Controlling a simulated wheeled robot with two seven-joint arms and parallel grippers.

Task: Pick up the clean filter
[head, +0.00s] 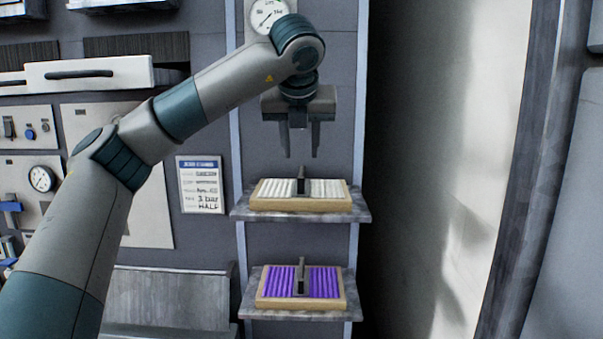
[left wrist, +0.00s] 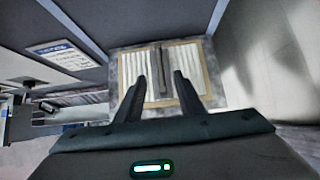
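The clean filter (head: 330,189) has white pleats in a tan frame, with a dark upright handle across its middle. It lies flat on the upper shelf (head: 362,213). A second filter (head: 277,283) with purple pleats lies on the lower shelf (head: 247,308). My left gripper (head: 301,153) points down above the clean filter, open and empty, with a gap to the handle. In the left wrist view the clean filter (left wrist: 191,62) shows beyond the two fingers (left wrist: 160,85), its handle between their lines. My right gripper is in neither view.
A notice sheet (head: 200,185) hangs on the wall left of the shelves. Gauges (head: 41,179) and switch panels are further left. A pale curved wall (head: 440,170) stands right of the shelves. The space just above the clean filter is free apart from my gripper.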

